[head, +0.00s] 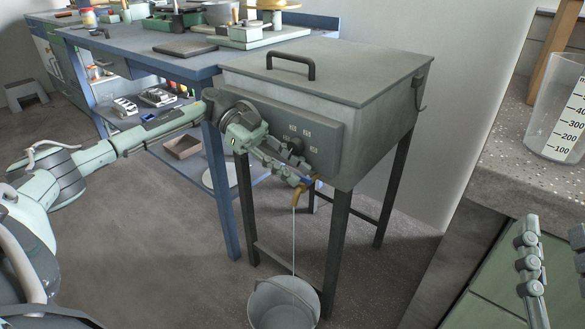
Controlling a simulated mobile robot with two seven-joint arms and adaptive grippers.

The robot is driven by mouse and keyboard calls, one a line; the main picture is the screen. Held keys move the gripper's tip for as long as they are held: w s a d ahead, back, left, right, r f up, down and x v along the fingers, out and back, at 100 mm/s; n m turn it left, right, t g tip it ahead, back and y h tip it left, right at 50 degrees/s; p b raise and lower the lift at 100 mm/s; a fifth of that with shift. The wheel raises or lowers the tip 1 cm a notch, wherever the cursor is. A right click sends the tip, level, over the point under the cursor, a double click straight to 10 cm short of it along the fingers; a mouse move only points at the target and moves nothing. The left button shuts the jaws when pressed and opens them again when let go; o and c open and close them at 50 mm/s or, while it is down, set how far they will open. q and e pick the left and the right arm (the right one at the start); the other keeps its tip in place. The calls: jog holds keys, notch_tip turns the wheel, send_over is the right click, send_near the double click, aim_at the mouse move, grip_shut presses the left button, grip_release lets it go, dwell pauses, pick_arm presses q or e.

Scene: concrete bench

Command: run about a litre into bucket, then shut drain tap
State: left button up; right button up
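A grey metal tank (316,75) with a lidded top stands on dark legs. Its brass-coloured drain tap (298,192) sticks out low on the front, with a bit of blue by the handle. A thin stream of water (294,235) falls from the spout into a grey bucket (284,309) on the floor below. The water level in the bucket cannot be made out. My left gripper (306,181) is at the tap, its fingers covering much of the handle; whether they are closed on it is unclear. My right gripper (553,262) is open and empty at the lower right.
A blue workbench (145,42) with tools and a lower shelf stands left of the tank. A clear measuring jug (556,125) stands on a speckled counter (505,135) at the right, above green cabinet fronts. A grey stool (25,93) is far left. Floor left of the bucket is clear.

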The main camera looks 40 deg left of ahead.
pick_arm(q)
jog(key=v, duration=1.2)
jog(key=shift+o, duration=0.4)
jog(key=shift+f, duration=0.1)
